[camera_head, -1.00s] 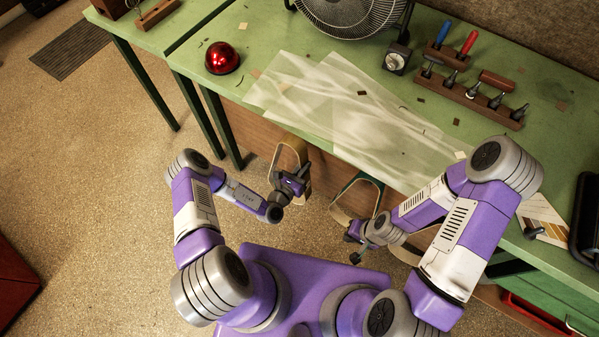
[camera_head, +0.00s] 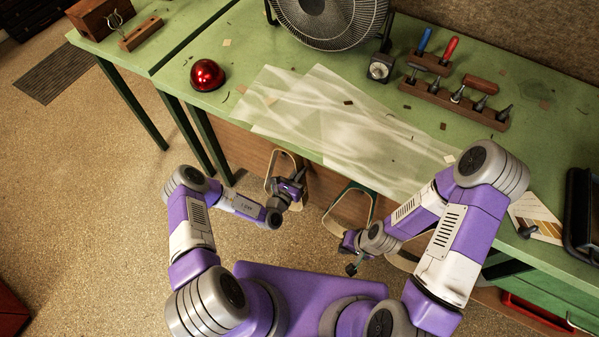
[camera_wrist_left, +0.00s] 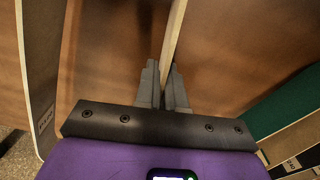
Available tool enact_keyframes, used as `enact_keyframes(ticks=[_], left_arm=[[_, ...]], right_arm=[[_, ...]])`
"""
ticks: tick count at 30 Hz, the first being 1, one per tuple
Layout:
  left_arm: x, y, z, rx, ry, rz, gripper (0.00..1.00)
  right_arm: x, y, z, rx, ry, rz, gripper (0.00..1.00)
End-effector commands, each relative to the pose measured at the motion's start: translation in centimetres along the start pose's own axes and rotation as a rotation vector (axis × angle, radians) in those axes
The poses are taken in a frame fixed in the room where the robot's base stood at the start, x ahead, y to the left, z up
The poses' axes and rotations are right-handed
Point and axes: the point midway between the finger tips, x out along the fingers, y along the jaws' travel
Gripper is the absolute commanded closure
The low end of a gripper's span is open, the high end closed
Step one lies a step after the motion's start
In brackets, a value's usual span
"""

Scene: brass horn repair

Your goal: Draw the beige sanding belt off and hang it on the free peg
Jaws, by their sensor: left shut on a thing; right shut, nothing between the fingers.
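The beige sanding belt (camera_head: 269,172) is a loop hanging at the front of the green bench. My left gripper (camera_head: 297,176) is at the right side of this loop. In the left wrist view its fingers (camera_wrist_left: 170,85) are shut on a thin beige strip (camera_wrist_left: 175,35), seen edge-on, which looks like that belt's side. The peg behind the loop and the free peg cannot be made out. My right gripper (camera_head: 352,268) is shut and empty, low in front of the bench, beside a green belt (camera_head: 334,205).
The green belt also shows in the left wrist view (camera_wrist_left: 285,105). A brown panel (camera_head: 240,150) lies behind the belts. On the bench (camera_head: 215,125) stand a red dome (camera_head: 207,75), a fan (camera_head: 330,18) and a tool rack (camera_head: 455,100).

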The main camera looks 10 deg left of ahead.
Motion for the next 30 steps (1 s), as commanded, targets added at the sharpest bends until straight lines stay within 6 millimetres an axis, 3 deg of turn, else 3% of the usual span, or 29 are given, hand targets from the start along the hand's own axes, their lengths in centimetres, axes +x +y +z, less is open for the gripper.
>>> enact_keyframes(ticks=[23,24,30], left_arm=[[0.08,0.16,-0.96,0.000,-0.001,0.000,1.00],[0.08,0.16,-0.95,0.000,-0.001,0.000,0.90],[0.08,0.17,-0.95,0.000,-0.001,0.000,0.62]], right_arm=[[0.36,0.13,-0.01,0.000,0.000,0.000,1.00],[0.36,0.13,-0.01,0.000,0.000,0.000,1.00],[0.36,0.13,-0.01,0.000,0.000,0.000,1.00]])
